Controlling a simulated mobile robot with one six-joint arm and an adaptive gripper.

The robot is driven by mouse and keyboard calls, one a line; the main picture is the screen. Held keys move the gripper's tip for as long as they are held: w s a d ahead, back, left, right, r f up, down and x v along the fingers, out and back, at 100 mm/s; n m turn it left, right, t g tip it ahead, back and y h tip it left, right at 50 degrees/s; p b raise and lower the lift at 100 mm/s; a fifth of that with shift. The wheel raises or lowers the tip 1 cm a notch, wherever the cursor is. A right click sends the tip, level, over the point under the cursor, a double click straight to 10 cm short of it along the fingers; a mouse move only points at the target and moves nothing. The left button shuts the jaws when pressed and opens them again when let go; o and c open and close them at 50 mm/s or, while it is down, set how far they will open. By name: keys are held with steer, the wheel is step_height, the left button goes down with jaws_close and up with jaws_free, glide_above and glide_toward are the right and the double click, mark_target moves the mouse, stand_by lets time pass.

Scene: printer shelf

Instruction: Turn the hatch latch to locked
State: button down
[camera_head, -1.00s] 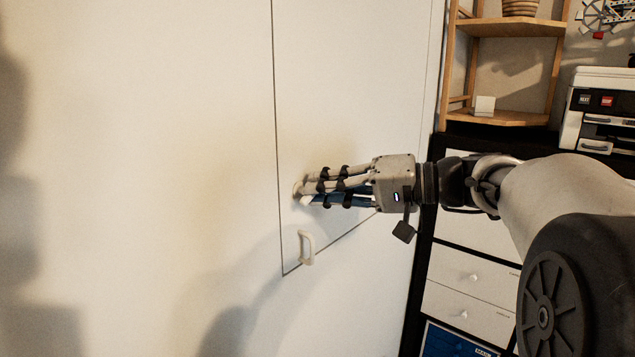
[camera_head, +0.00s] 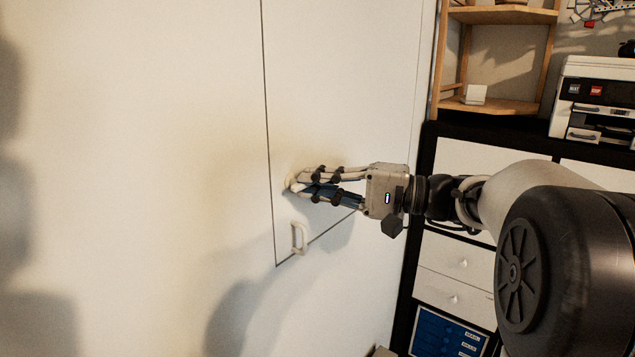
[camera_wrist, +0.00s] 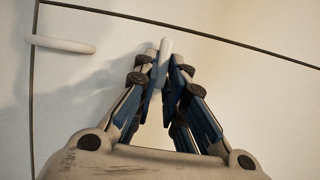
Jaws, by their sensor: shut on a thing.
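The hatch (camera_head: 340,90) is a flat white panel in the white wall, outlined by a thin dark seam. Its latch (camera_head: 290,182) is a small cream piece near the hatch's left edge, mostly hidden by my fingers in the head view. My gripper (camera_head: 296,186) reaches in from the right with its fingertips at the latch. In the wrist view, my gripper (camera_wrist: 163,75) is shut on the latch (camera_wrist: 165,50), a pale bar standing upright in the picture between the fingertips. I cannot tell from its look whether the latch is locked.
A dark-framed drawer unit (camera_head: 455,265) stands to the right, with a printer (camera_head: 595,95) and wooden shelf (camera_head: 500,15) above.

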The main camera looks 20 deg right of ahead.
steer(key=c, duration=1.7)
jaws_free()
steer(key=shift+o, duration=0.2)
steer(key=v, duration=1.2)
steer(key=shift+f, duration=0.1)
